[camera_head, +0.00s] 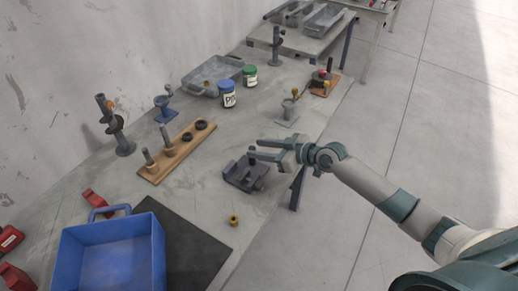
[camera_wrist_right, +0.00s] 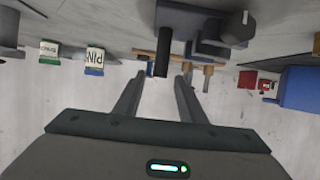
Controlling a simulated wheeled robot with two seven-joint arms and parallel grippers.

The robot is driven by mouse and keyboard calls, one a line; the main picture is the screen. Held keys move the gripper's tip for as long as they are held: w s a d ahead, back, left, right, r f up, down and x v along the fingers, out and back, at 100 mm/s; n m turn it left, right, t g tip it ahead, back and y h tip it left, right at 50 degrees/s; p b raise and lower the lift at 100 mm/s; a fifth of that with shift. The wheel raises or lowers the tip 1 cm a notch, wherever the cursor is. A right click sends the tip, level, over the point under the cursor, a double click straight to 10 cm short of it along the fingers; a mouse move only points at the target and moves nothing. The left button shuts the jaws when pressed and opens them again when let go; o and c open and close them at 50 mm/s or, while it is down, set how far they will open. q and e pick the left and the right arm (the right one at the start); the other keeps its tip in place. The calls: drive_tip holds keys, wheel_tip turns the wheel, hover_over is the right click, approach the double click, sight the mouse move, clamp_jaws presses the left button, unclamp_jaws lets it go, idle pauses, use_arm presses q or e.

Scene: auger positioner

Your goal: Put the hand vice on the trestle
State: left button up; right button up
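The grey object that looks like the hand vice (camera_head: 241,177) sits on the near right edge of the workbench in the head view. In the right wrist view it shows at the top, with a dark cylindrical post (camera_wrist_right: 162,58) in front of the fingers. My right gripper (camera_head: 253,149) is open and empty, its two fingers just above and beside the vice. I cannot tell for certain which thing is the trestle; a second grey table (camera_head: 291,42) stands at the far end. My left gripper is not in view.
A wooden rack (camera_head: 159,173) with posts and rings lies left of the vice. A blue crate (camera_head: 105,255) on a dark mat (camera_head: 190,248) is nearer.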

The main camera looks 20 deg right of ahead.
drive_tip(key=b+v, duration=0.3)
drive_tip(key=v, duration=0.8)
